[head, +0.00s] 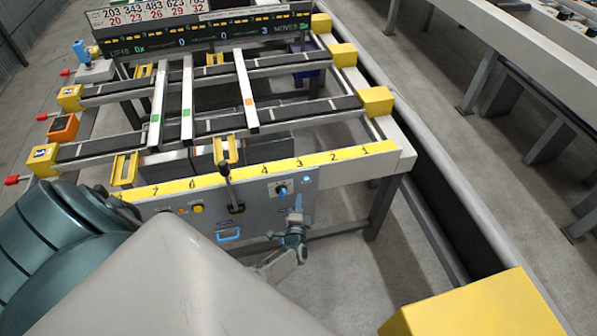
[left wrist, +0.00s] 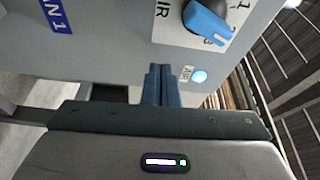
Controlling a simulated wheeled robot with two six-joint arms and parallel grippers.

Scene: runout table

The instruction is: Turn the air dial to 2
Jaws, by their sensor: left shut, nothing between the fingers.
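The air dial (head: 282,189) is a blue knob on a white plate on the grey front panel (head: 255,198). In the left wrist view the dial (left wrist: 205,20) is at the top right, cut by the edge. Its white mark points down-right, close to a numeral that looks like 3; a 1 shows above right. My left gripper (head: 298,200) is beside the dial, to its right and slightly below. In the left wrist view its fingers (left wrist: 160,85) are shut and empty, apart from the knob. My right gripper is not in view.
A small lit blue button (left wrist: 199,76) is on the panel just right of the fingers. A black lever (head: 233,200), a yellow button (head: 197,208) and a blue handle (head: 228,236) are further left. A yellow numbered strip (head: 265,169) runs along the panel top.

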